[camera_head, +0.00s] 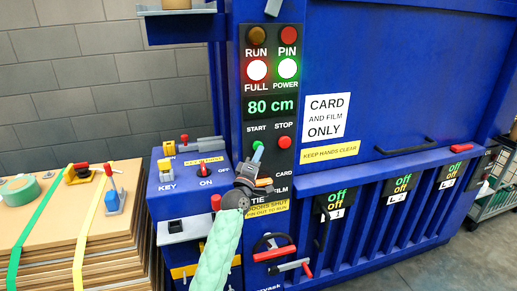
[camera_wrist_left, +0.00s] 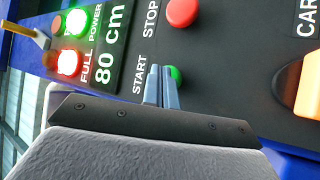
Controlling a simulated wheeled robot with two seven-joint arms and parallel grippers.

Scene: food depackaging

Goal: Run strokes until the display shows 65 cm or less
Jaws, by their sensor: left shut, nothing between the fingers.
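The display (camera_head: 270,107) on the blue baler's black panel reads 80 cm; it also shows in the left wrist view (camera_wrist_left: 108,52). The green START button (camera_head: 257,144) sits below it, and the red STOP button (camera_head: 284,142) is to its right. My left gripper (camera_head: 257,153) is shut and empty, its fingertips at the START button. In the left wrist view the fingers (camera_wrist_left: 161,82) cover part of the green button (camera_wrist_left: 175,74); I cannot tell whether they touch it. The FULL lamp (camera_head: 257,69) glows red and the POWER lamp (camera_head: 288,68) glows green. My right gripper is not seen.
An orange CARD/FILM selector (camera_head: 264,182) lies just below the gripper. A key box (camera_head: 190,185) with a red ON/OFF switch stands left. Stacked cardboard (camera_head: 130,235) with straps and tools lies at far left.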

